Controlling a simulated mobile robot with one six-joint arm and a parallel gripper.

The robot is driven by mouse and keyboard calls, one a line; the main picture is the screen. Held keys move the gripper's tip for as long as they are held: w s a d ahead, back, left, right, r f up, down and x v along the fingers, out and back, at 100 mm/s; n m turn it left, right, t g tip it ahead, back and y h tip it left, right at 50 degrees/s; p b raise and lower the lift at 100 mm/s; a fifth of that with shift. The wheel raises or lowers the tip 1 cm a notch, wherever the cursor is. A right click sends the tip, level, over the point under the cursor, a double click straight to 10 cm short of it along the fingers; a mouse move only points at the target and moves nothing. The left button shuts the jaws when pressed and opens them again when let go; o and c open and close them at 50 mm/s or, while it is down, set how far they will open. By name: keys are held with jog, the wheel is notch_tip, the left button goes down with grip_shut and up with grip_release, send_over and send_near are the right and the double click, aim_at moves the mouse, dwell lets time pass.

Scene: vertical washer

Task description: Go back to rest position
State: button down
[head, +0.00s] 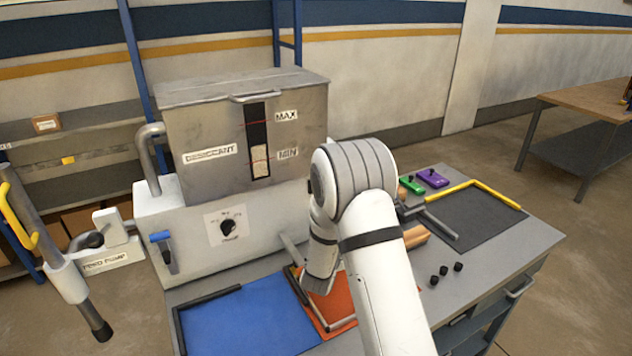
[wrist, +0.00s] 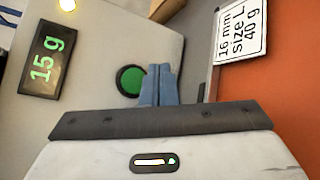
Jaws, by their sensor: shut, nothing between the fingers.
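My gripper (wrist: 159,84) shows in the wrist view with its two blue fingers together and nothing between them. A round green button (wrist: 130,80) on a grey panel is just left of the fingertips. I cannot tell whether the fingers touch it. In the head view my white arm (head: 370,240) reaches over the workbench, and its gripper end is hidden.
A metal tank (head: 240,130) stands at the back. A blue mat (head: 250,318), an orange mat (head: 335,302) and a dark mat (head: 475,220) lie on the bench. A display (wrist: 45,60) reads 15 g. A sign (wrist: 240,32) reads 16 mm, size L, 40 g.

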jog(key=s+a+r+m+g+y, duration=0.35)
jog(key=s+r+m+y, duration=0.25)
jog(key=s+r+m, duration=0.55)
jog(key=s+d+r+m+g, duration=0.2)
jog(key=s+r+m+g, duration=0.1)
jog(key=s, duration=1)
jog(key=s+d+r+m+g, duration=0.3)
jog(key=s+m+g, duration=0.1)
jog(key=s, duration=0.9)
jog(key=shift+d+m+g, duration=0.2)
jog(key=shift+m+g, duration=0.15)
jog(key=shift+m, duration=0.4)
jog(key=shift+r, duration=0.1)
